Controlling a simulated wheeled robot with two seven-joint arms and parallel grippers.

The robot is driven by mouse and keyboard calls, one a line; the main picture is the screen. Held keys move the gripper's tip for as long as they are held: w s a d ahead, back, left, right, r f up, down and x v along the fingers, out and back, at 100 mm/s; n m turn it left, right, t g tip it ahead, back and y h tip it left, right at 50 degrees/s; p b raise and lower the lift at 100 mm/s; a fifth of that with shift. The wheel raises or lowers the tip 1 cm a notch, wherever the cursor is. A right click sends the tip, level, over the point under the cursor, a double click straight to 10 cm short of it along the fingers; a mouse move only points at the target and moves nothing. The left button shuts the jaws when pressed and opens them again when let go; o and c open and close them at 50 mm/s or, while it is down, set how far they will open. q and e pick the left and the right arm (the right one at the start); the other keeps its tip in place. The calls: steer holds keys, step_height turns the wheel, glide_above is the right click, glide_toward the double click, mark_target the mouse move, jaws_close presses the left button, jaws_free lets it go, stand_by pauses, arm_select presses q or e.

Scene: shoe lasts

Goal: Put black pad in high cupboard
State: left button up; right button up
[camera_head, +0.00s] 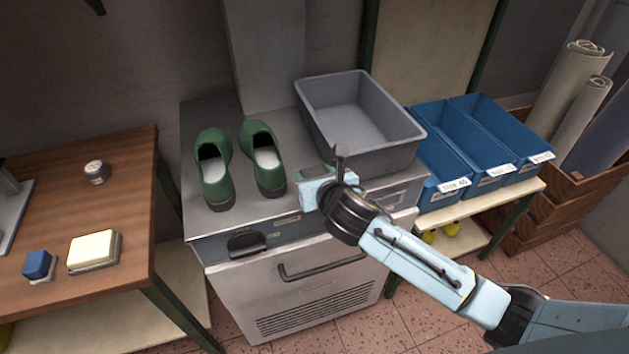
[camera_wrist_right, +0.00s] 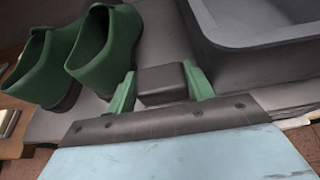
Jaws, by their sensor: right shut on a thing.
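My right gripper (camera_head: 308,175) is over the front of the grey metal cabinet top, between the green shoes and the grey bin. In the right wrist view its green fingers (camera_wrist_right: 162,92) are shut on a small dark block, the black pad (camera_wrist_right: 162,84). The high cupboard cannot be made out in either view. My left gripper is not in view.
Two green shoes (camera_head: 262,158) and a grey bin (camera_head: 360,155) stand on the metal cabinet (camera_head: 305,285). Blue bins (camera_head: 470,180) are at right. A wooden table (camera_head: 120,200) at left holds a blue pad (camera_head: 38,265), a cream pad (camera_head: 93,250) and a small round tin (camera_head: 96,172).

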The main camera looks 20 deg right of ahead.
steer(key=shift+f, duration=0.75)
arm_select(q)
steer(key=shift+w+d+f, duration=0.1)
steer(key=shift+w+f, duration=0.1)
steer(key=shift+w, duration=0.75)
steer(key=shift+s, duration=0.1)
arm_select(e)
steer(key=shift+f, duration=0.1)
steer(key=o, duration=0.6)
steer(key=shift+f, duration=0.1)
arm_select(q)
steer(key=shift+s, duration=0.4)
arm_select(e)
steer(key=shift+o, duration=0.5)
